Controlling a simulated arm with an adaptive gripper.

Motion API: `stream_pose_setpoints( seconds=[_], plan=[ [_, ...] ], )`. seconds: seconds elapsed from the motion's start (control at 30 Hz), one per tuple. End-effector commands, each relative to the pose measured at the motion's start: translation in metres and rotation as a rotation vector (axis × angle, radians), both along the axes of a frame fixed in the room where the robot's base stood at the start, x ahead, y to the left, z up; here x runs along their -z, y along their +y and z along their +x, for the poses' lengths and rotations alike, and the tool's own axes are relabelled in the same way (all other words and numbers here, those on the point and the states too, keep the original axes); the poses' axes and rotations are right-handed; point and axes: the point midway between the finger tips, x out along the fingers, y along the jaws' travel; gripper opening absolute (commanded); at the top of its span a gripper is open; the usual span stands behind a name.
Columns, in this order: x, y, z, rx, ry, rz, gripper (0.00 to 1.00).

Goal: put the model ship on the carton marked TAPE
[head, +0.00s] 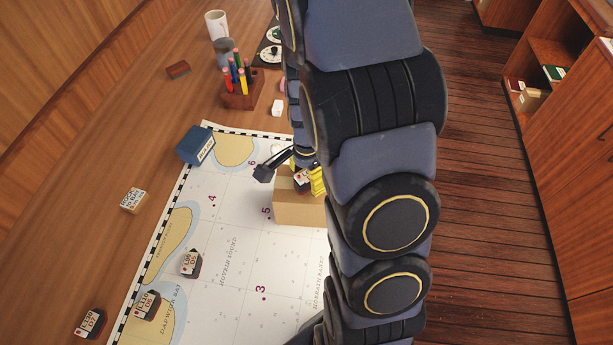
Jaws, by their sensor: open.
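A tan carton (298,210) stands on the chart, partly hidden behind my arm; no TAPE mark shows on its visible side. A small dark piece with a white and red face (302,182), which looks like a model ship, is at the carton's top. My gripper (291,177) is open there, with a black finger left of the piece and yellow parts to its right. Whether the piece touches the carton or a finger cannot be told. Similar labelled pieces, marked L90 D5 (190,263), L110 D6 (147,305) and L130 D7 (91,323), stand at the lower left.
A blue box (197,145) sits at the chart's upper left corner. A pencil holder (241,93), a mug (216,25) and a red-brown block (178,69) stand farther back. A lettered block (134,200) lies left of the chart (232,225). My arm hides the right side.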

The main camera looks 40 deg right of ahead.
Motion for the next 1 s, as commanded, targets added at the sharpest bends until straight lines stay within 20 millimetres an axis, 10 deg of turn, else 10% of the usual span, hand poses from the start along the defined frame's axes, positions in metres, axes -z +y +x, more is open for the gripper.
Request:
stream_pose_setpoints(
  seconds=[0.67, 1.0],
  plan=[
    [-0.112, 0.002, -0.001, -0.014, -0.002, 0.000, 0.51],
    [-0.165, 0.093, -0.076, -0.796, 0.046, 0.058, 0.51]
  ],
)
